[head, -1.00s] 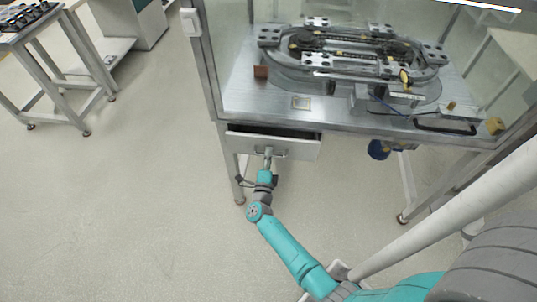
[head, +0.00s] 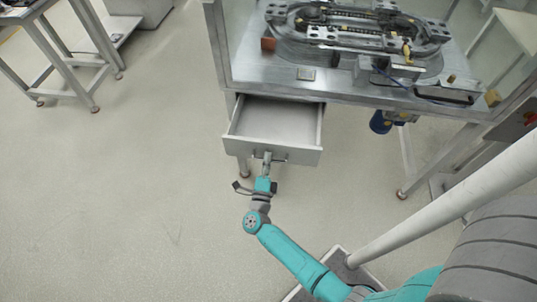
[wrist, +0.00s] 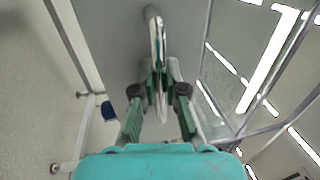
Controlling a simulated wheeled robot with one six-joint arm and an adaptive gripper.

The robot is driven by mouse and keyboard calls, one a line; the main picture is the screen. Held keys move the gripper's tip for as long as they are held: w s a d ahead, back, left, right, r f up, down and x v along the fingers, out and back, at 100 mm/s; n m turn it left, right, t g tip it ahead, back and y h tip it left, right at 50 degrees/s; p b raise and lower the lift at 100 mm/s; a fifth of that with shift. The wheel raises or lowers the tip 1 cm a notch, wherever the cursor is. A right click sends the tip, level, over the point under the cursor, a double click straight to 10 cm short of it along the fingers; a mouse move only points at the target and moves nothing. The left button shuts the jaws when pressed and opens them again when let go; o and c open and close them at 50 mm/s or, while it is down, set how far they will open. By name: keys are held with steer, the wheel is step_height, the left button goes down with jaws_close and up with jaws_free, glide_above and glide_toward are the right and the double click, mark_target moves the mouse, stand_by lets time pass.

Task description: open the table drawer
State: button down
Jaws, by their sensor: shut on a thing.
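The table drawer (head: 275,122) is a light grey box pulled out from under the front edge of the table; its inside shows and looks empty. Its front panel (head: 300,155) carries a bar handle (head: 283,160). My gripper (head: 266,160) is at the left part of the handle in the head view. In the wrist view my gripper (wrist: 159,95) has its fingers closed around the handle (wrist: 157,40), which runs between them. The drawer front fills the upper middle of the wrist view.
The metal table (head: 340,92) bears an oval ring track (head: 350,35) and stands on legs with feet. Another table stands at the upper left (head: 60,55). A blue cylinder (head: 380,122) hangs under the table to the right of the drawer. Floor on the left is clear.

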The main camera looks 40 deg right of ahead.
steer(key=c, duration=1.5)
jaws_free()
steer(key=v, duration=1.2)
